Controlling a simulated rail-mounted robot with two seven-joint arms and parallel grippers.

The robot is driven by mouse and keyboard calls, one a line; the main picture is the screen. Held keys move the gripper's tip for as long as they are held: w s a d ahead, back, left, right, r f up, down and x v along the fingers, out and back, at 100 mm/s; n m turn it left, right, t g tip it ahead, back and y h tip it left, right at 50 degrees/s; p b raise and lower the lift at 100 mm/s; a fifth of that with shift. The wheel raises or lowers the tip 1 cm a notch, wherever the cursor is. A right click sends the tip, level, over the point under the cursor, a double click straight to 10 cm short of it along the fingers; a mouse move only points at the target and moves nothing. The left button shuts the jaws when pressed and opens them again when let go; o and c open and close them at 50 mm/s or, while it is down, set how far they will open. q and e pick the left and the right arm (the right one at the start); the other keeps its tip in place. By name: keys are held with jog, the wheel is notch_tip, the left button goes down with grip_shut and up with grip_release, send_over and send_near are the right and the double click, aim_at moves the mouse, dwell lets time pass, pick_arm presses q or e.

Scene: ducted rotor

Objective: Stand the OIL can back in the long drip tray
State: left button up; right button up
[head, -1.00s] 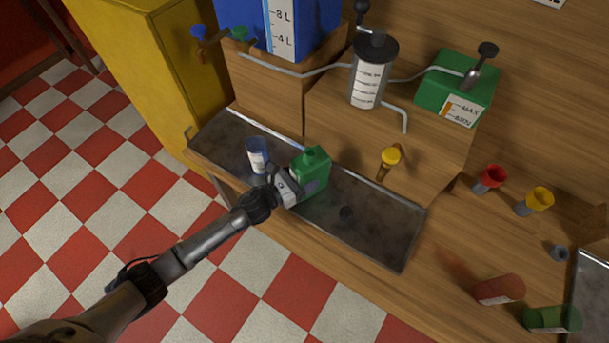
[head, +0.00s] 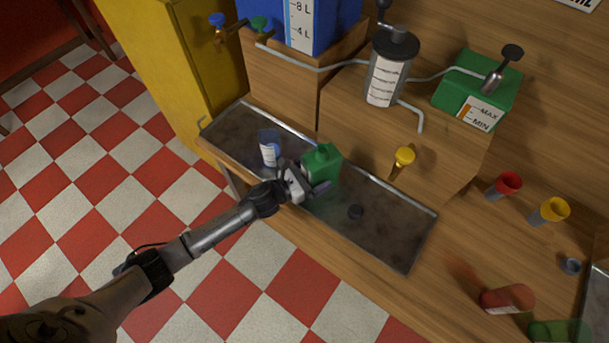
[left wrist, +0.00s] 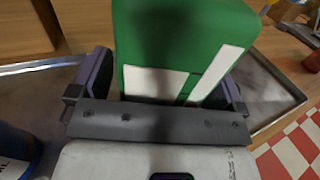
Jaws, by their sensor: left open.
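A green can (head: 323,163) stands upright in the long drip tray (head: 395,222), in the tray's middle stretch. No OIL lettering can be read on it. In the left wrist view the green can (left wrist: 185,40) fills the space between the fingers, with white label patches low on its face. My left gripper (head: 310,186) is open, with one finger on either side of the can. It also shows in the left wrist view (left wrist: 158,90). I cannot tell whether the fingers touch the can. My right gripper is not in view.
A blue-and-white container (head: 269,149) stands in the tray left of the gripper. Wooden blocks rise along the back edge.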

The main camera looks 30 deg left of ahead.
pick_arm(q)
jog(key=v, duration=1.3)
jog(key=shift+s, duration=0.3)
jog(key=shift+a+r, duration=0.1)
jog(key=shift+a, duration=0.05)
